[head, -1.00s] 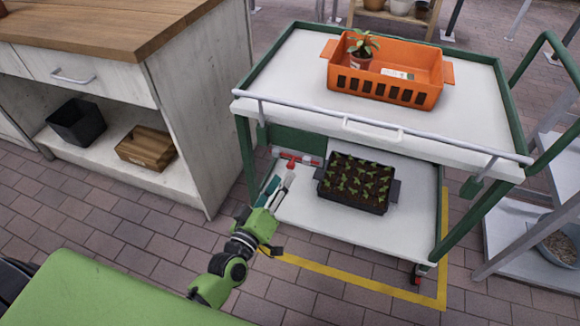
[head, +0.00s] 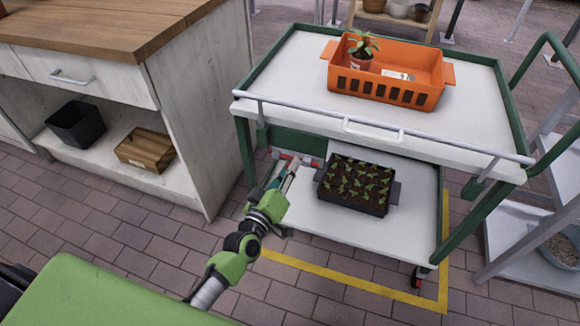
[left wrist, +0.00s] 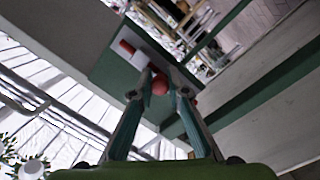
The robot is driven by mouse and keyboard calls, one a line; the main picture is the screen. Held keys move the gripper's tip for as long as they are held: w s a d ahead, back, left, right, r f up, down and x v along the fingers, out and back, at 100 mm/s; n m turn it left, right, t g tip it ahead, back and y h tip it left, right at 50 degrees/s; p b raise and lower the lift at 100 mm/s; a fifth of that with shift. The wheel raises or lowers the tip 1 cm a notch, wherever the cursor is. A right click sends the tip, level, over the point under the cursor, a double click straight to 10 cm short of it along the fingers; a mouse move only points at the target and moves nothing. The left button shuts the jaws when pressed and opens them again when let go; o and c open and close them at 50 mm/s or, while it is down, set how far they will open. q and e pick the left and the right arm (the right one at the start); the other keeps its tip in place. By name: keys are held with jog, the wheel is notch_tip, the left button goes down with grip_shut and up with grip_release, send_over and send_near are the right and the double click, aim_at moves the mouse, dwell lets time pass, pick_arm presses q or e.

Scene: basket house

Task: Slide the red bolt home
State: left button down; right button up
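The red bolt has a round red knob (left wrist: 160,85) and a red bar end (left wrist: 127,46) in a pale bracket (left wrist: 141,60) on a green panel. In the head view, parts of the red bolt (head: 310,161) show under the cart's top, partly hidden by my left gripper (head: 290,166). In the left wrist view, my left gripper (left wrist: 168,82) has its fingers apart. The knob shows between the fingertips, nearer the left one, with a gap on the right. I cannot tell whether a finger touches it. My right gripper is not in view.
The cart has a white top shelf (head: 290,85) with a front rail. An orange crate (head: 388,92) stands on it. A black seedling tray (head: 352,203) sits on the lower shelf, right of my gripper. A wooden-topped workbench (head: 180,110) stands to the left.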

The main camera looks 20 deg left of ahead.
aim_at(280, 155)
pick_arm(q)
jog(key=shift+a+r, duration=0.15)
jog(key=shift+a, duration=0.25)
jog(key=a, duration=0.3)
jog(key=shift+w+a+r, duration=0.1)
jog(key=shift+w, duration=0.05)
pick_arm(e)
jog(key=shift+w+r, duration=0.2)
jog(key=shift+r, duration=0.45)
pick_arm(q)
jog(key=c, duration=1.9)
grip_release()
jog(key=shift+a, duration=0.15)
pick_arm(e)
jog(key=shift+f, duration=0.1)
